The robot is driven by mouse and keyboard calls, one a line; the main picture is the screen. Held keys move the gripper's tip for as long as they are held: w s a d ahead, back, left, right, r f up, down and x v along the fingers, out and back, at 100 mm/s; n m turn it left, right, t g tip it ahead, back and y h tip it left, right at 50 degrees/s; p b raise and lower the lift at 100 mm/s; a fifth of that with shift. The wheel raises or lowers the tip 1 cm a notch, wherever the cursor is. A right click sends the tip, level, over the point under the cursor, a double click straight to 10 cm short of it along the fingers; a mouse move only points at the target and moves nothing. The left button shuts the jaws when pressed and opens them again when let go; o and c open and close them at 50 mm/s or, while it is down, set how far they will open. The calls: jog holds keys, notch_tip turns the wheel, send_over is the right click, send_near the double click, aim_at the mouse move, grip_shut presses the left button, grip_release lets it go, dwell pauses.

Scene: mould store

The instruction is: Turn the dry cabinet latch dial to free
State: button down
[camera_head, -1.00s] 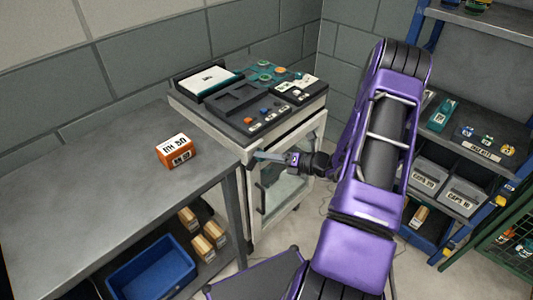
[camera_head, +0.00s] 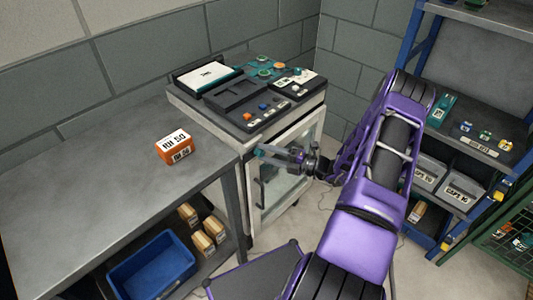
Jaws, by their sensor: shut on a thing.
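The dry cabinet (camera_head: 299,165) stands past the end of the bench, with a pale frame, a glass door and a dark upright handle (camera_head: 262,192). My gripper (camera_head: 262,151) reaches in from the right to the upper left of the cabinet front, just under the top edge. Its fingers are shut at the place of the latch dial. The dial itself is hidden behind the fingers, so its setting cannot be read. The door looks closed.
Trays and small parts lie on the cabinet top (camera_head: 228,110). An orange box (camera_head: 175,147) sits on the grey bench (camera_head: 85,190). A blue bin (camera_head: 152,272) and several small boxes are below. A blue-framed rack (camera_head: 423,45) stands at right.

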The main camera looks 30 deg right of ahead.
dwell(0.5)
jog(key=c, duration=0.5)
grip_release()
jog(key=v, duration=1.7)
jog(key=shift+d+b, duration=0.25)
jog(key=shift+b, duration=0.15)
jog(key=shift+a, duration=0.15)
